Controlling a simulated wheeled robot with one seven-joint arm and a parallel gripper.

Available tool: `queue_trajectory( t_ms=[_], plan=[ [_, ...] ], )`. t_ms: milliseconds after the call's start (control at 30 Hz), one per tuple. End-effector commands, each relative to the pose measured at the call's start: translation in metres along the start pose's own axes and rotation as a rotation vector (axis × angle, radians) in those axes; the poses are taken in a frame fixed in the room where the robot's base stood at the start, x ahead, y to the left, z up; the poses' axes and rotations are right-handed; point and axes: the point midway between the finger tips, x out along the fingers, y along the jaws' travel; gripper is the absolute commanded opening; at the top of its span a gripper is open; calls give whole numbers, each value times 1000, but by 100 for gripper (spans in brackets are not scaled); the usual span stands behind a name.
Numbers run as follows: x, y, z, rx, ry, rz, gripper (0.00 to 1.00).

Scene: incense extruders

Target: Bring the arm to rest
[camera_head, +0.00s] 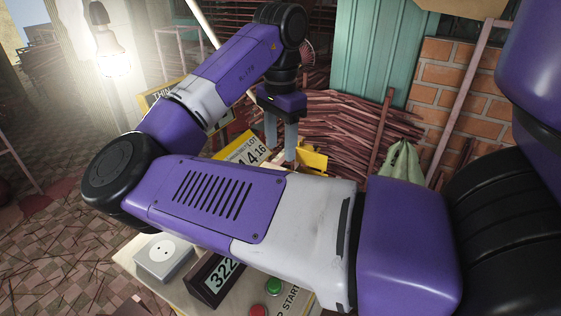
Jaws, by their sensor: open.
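My arm crosses the view from the right edge, bends at the left and reaches back to the upper middle. My gripper (281,135) hangs down from the wrist, its two grey fingers apart, with nothing visible between them. It is above the far side of the bench, close to a yellow card marked LOT (243,149) and a yellow block-like part (312,161). Whether the fingers touch either one I cannot tell. My forearm hides much of the bench top.
The bench (135,262) carries a white box with a round socket (163,255), a display reading 322 (217,279), a green button (274,286) and a red button (258,311). Stick bundles (345,118) and a brick wall (446,88) stand behind. A lit bulb (116,63) hangs left.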

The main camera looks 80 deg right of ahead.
Motion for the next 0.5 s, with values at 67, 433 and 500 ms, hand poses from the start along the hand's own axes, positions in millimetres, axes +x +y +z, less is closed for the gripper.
queue_trajectory(
  t_ms=[67,433,500],
  plan=[
    [-9,-1,0,0,0,-2,50],
    [-18,0,0,0,1,0,50],
    [-18,0,0,0,1,0,50]
  ],
)
